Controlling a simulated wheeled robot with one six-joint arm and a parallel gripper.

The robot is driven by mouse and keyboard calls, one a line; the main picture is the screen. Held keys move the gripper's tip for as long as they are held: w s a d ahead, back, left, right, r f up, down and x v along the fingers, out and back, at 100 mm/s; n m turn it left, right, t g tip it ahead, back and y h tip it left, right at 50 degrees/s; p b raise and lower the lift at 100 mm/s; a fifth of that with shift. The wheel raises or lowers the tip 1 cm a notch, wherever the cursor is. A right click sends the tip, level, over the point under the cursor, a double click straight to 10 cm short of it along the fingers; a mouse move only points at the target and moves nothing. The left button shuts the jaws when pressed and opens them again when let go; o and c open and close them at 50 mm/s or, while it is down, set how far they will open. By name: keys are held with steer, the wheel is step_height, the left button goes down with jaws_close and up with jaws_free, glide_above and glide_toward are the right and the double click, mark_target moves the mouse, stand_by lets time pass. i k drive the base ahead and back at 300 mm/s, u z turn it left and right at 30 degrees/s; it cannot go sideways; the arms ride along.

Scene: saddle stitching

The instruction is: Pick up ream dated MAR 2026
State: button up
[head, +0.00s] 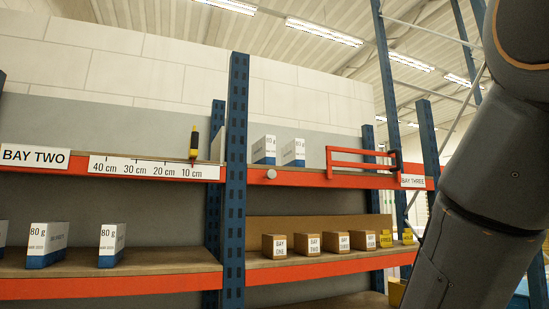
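White and blue paper reams marked 80 g stand on the lower left shelf, one ream (48,245) near the left and another ream (112,245) to its right. A third is cut off at the left edge. Two more white and blue packs, a left pack (264,150) and a right pack (293,153), stand on the upper shelf right of the blue post. No date MAR 2026 is readable on any of them. My arm fills the right side, and my gripper is outside the view.
The upper left beam carries a BAY TWO sign (34,157) and a centimetre scale (150,168) with a yellow and black marker (194,144). A blue post (235,190) divides the bays. A red guard rail (362,162) fronts the right upper shelf. Small brown boxes (274,245) line the shelf below.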

mark_target(263, 150)
steer(key=z, duration=0.3)
steer(key=i, duration=0.95)
steer(key=u, duration=0.7)
